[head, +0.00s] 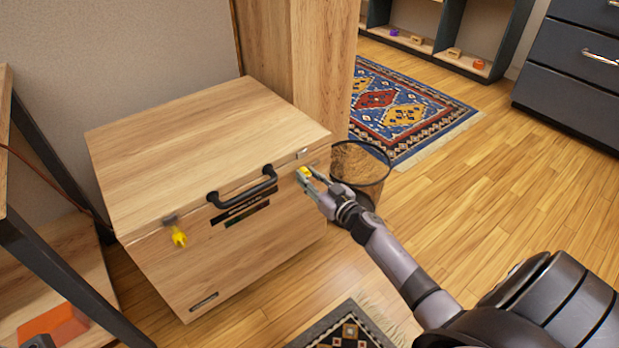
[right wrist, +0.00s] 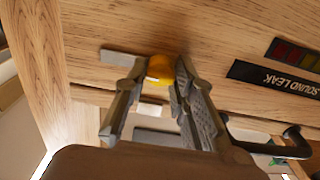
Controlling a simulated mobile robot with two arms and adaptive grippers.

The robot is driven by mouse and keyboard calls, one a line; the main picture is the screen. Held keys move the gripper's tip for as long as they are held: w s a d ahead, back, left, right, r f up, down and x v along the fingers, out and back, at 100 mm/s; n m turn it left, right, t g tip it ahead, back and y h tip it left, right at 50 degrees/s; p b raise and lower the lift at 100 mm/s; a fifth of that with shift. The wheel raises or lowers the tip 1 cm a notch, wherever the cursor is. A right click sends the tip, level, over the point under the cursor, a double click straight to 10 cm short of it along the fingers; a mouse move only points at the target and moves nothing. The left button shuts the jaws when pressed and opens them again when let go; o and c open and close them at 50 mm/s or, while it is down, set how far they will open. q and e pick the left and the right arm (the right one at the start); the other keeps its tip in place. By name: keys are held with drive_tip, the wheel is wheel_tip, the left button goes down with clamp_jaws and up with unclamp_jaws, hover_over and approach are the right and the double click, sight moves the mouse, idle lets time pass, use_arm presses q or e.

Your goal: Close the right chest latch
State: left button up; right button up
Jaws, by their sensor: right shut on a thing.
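The wooden chest (head: 205,150) stands at the left of the head view with its lid down. The yellow right latch (head: 304,172) is at the chest's right front, below the lid edge. My right gripper (head: 310,177) is shut on this latch. In the right wrist view the yellow latch (right wrist: 160,68) shows between the fingertips of my right gripper (right wrist: 155,80), against the chest's wooden front (right wrist: 215,40). The fingers hide part of it. The yellow left latch (head: 179,237) hangs down at the left front.
A black handle (head: 243,192) sticks out from the chest's front between the latches. A wire basket (head: 360,165) stands just right of the chest, close behind my right gripper. A shelf unit (head: 50,260) is at the left. The wooden floor at the right (head: 500,190) is clear.

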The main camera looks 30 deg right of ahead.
clamp_jaws()
drive_tip(key=shift+n, duration=0.4)
drive_tip(key=n, duration=0.3)
drive_tip(key=shift+p, duration=0.4)
drive_tip(key=n, duration=0.4)
drive_tip(key=shift+n, duration=0.3)
drive_tip(key=n+b, duration=0.1)
drive_tip(key=n, duration=0.8)
drive_tip(key=shift+n, duration=0.5)
